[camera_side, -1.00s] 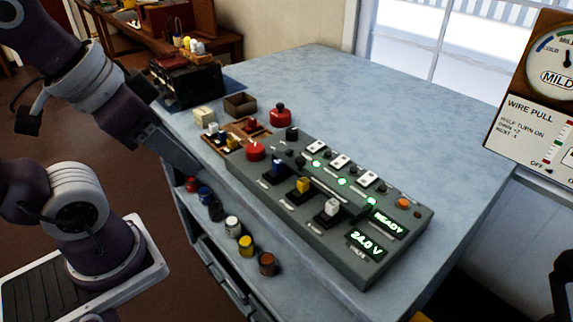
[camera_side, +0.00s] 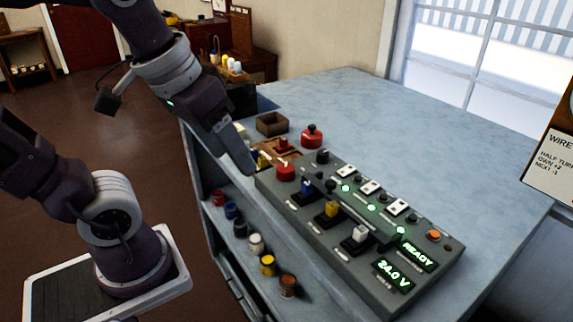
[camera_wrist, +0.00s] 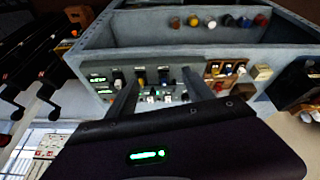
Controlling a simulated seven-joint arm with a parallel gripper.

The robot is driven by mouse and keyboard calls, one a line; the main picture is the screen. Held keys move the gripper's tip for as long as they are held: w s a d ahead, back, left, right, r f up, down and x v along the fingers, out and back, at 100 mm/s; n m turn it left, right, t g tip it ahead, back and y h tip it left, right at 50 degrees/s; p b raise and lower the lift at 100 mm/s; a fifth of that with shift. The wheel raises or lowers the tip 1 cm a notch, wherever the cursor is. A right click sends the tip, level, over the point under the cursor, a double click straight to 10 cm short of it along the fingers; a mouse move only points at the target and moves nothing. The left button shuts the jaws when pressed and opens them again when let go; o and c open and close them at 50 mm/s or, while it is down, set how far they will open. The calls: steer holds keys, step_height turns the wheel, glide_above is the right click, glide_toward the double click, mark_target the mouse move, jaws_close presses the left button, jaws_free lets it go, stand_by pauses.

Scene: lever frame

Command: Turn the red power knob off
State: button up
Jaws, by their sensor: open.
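A grey control panel (camera_side: 350,253) lies on the blue-grey bench in the side view. A red knob (camera_side: 286,172) stands on its left end. Its rotation cannot be told. A second red-topped knob (camera_side: 312,136) stands farther back, just beyond the panel. My gripper (camera_side: 249,169) is open and empty, pointing down just left of the panel's red knob, apart from it in the picture. In the wrist view my gripper's two fingers (camera_wrist: 159,78) are spread over the panel (camera_wrist: 104,83). The red knob is not clear there.
Blue, yellow (camera_side: 331,209) and white (camera_side: 360,233) levers stand along the panel. Green lamps are lit, and the displays read READY (camera_side: 418,255) and 24.0 V (camera_side: 394,274). An open brown box (camera_side: 272,124) is behind. The bench's right side is clear.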

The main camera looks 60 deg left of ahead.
steer(key=w+a+n+g, duration=0.2)
steer(key=w+n, duration=0.1)
steer(key=w, duration=0.2)
steer(key=n+g, duration=0.3)
steer(key=n, duration=0.4)
glide_above(286, 168)
steer(key=f, duration=0.7)
steer(key=shift+w+f, duration=0.2)
steer(key=shift+f, duration=0.05)
step_height(286, 168, down, 6)
steer(key=shift+s+r, duration=0.15)
steer(key=shift+f, duration=0.5)
jaws_close()
